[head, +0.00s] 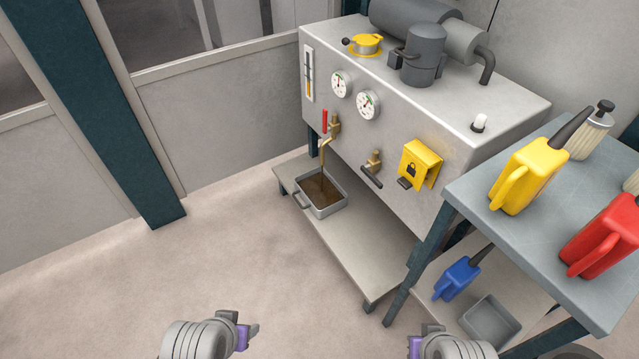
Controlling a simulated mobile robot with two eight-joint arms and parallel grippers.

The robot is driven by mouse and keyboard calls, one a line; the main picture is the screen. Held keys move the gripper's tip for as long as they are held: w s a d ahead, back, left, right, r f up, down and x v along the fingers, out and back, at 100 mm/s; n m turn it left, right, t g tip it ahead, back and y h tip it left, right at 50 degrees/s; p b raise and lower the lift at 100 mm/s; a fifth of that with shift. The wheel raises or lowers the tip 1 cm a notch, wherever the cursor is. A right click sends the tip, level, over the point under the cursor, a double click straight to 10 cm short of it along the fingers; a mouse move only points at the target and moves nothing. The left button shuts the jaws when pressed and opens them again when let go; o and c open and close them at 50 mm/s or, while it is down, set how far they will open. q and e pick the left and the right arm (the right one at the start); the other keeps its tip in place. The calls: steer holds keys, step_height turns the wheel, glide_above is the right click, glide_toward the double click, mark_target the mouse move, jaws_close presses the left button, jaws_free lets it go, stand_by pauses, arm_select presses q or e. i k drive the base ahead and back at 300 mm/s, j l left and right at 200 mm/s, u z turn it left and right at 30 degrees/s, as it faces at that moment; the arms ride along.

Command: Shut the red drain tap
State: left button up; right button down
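The red drain tap (325,121) is on the front of the grey machine cabinet, low on its left side. Its red lever stands upright beside a brass valve body. A stream of brown liquid runs from its bent brass spout into a grey metal pan (341,201) below, which holds brown liquid. My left gripper (248,333) is at the bottom of the view, well short of the tap and touching nothing visible. My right gripper (414,346) is at the bottom edge, mostly cut off. Neither gripper's finger gap shows clearly.
The pan stands on a low shelf (345,245). A second brass tap (373,165) and a yellow lock box (420,165) are right of the red tap. A blue-grey table (490,225) with yellow and red cans stands at right. Floor at left is clear.

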mark_target(325, 129)
steer(key=i+j, duration=0.1)
steer(key=i, duration=0.55)
steer(key=i+j, duration=0.15)
steer(key=i, duration=0.5)
